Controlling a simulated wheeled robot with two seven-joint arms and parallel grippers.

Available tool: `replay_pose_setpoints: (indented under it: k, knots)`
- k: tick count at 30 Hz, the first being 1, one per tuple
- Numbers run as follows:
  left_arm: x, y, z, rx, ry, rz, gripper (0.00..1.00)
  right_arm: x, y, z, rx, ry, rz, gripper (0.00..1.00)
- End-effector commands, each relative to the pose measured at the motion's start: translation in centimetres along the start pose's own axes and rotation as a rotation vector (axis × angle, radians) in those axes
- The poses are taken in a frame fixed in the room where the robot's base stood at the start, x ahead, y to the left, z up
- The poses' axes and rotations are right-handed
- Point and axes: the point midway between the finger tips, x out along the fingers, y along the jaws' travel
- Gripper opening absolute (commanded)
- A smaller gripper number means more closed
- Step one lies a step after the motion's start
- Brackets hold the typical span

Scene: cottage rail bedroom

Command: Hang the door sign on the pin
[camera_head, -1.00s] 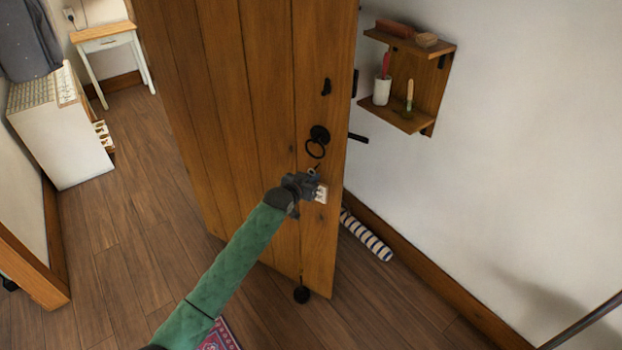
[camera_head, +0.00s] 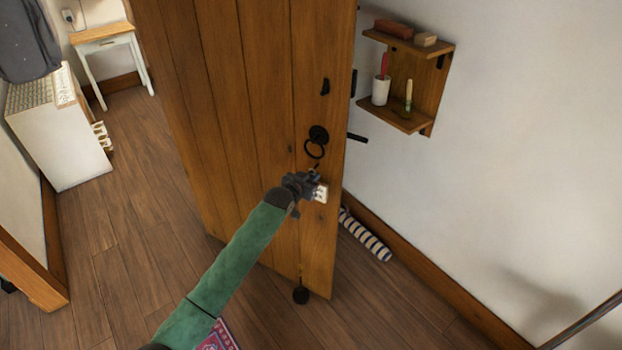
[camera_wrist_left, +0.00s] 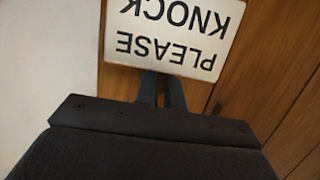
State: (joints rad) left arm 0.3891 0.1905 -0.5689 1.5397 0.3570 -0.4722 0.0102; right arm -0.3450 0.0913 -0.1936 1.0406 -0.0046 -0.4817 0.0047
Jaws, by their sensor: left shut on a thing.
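The door sign (camera_wrist_left: 170,38) is a small white plate reading "PLEASE KNOCK", upside down in the left wrist view. In the head view the sign (camera_head: 320,194) shows small beside my left gripper (camera_head: 312,189). The gripper is shut on the sign's edge; its fingers also show in the left wrist view (camera_wrist_left: 160,90). The sign is close to the wooden door (camera_head: 240,110), below the ring handle; I cannot tell whether it touches. A small dark bit, perhaps the pin (camera_head: 317,167), shows just above the gripper. My right gripper is not in view.
A black ring handle (camera_head: 316,142) and a latch (camera_head: 325,87) stick out from the door. A wall shelf (camera_head: 408,80) holds a cup and blocks at the right. A striped draught roll (camera_head: 366,236) lies on the floor beside the door.

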Motion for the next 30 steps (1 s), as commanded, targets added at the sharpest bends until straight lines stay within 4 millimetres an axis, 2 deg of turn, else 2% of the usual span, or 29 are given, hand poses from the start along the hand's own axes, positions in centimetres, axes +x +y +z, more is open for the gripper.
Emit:
replay_pose_setpoints:
  k: [15,30]
  knots:
    - [0.02,0.01,0.05,0.000,0.000,0.000,0.00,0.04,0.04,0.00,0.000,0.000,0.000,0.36]
    - [0.24,0.01,0.93,0.000,-0.001,0.000,0.00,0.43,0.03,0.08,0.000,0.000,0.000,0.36]
